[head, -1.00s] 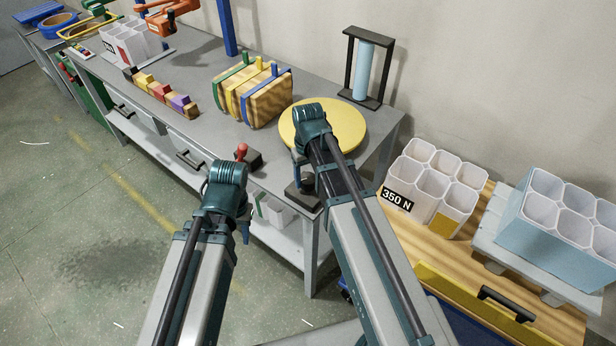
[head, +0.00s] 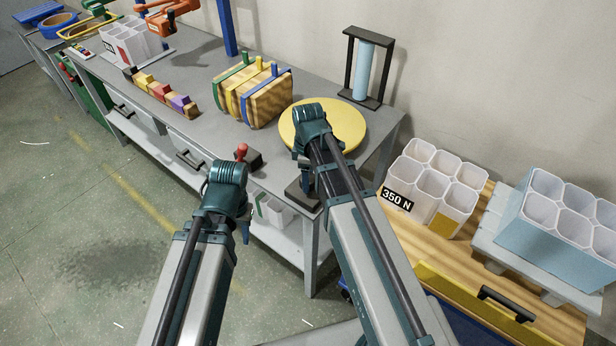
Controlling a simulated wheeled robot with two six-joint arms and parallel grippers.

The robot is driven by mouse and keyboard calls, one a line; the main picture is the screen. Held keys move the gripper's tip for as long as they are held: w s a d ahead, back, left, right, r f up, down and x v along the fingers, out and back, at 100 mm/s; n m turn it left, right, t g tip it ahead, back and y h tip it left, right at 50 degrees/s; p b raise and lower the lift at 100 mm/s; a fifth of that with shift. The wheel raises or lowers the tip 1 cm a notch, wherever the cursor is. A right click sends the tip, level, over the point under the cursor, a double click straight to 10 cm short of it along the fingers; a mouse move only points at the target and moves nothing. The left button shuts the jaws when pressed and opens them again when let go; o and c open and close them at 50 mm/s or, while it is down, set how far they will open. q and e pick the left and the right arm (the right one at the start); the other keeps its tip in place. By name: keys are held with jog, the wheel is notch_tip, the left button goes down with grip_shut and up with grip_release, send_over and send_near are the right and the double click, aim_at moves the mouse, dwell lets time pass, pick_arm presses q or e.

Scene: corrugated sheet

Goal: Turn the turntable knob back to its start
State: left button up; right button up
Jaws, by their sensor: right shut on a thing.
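The turntable is a round yellow disc (head: 350,122) on the front right corner of the grey workbench, partly covered by my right wrist. A dark block (head: 302,198) sits at the bench's front edge before it. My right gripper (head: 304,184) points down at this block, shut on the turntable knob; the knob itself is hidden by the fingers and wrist. My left gripper (head: 246,234) hangs in front of the bench edge, mostly hidden behind its own wrist, holding nothing that I can see. Its opening does not show.
A red-topped lever (head: 241,152) on a dark base stands close beside my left wrist. White bins (head: 432,182) stand on the right. The floor at left is clear.

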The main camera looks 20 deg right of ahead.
jog(key=n, duration=0.5)
jog(key=shift+n, duration=0.3)
jog(key=n, duration=0.4)
jog(key=shift+n, duration=0.4)
jog(key=o, duration=1.4)
jog(key=shift+r, duration=0.1)
notch_tip(320, 180, up, 14)
jog(key=p, duration=1.3)
jog(key=shift+p, duration=0.4)
